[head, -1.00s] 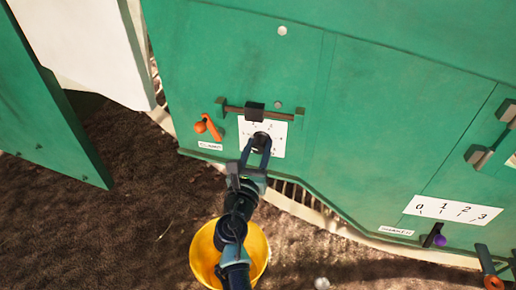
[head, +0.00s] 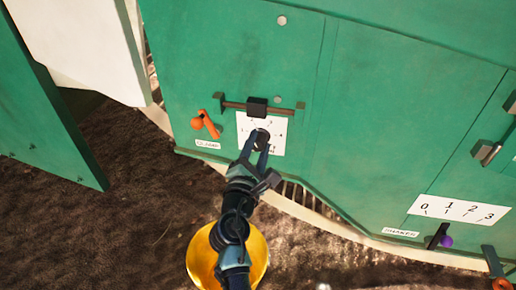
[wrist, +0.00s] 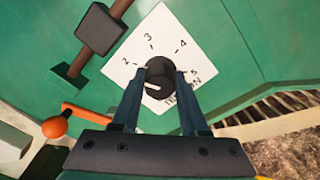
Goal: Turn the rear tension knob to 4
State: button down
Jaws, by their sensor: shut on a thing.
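The round black tension knob (wrist: 160,72) sits on a white dial plate (wrist: 151,38) on the green panel. In the wrist view the plate shows 2, 3, 4 and 5 and part of the word TENSION. The knob's white mark points to the lower left, below the 2, towards my left finger. My gripper (wrist: 162,80) has one finger on each side of the knob and is shut on it. In the head view my gripper (head: 260,146) reaches up to the knob from below and covers part of the plate.
A dark sliding bar (head: 257,107) is mounted just above the plate. An orange lever (head: 204,124) is at its left. A shaker scale (head: 459,210) with a purple-ended lever (head: 440,238) is at the right. A yellow bucket (head: 256,250) stands below my arm.

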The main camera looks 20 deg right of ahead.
jog(key=m+b, duration=0.1)
jog(key=m, duration=0.2)
jog(key=m+b, duration=0.1)
jog(key=m, duration=0.1)
jog(key=shift+f+m+b, duration=0.25)
jog(key=shift+m+b, duration=0.05)
jog(key=m+b, duration=0.3)
jog(key=m, duration=0.2)
jog(key=shift+f+m, duration=0.1)
jog(key=shift+m, duration=0.2)
jog(key=m+b, duration=0.3)
jog(key=m, duration=0.2)
jog(key=shift+m+b, duration=1.35)
jog(key=shift+m, duration=1.05)
jog(key=shift+c, duration=2.1)
grip_release()
jog(key=shift+a, duration=0.15)
jog(key=p+v, duration=0.4)
jog(key=v, duration=0.8)
jog(key=shift+s+a, duration=0.2)
jog(key=shift+s, duration=0.15)
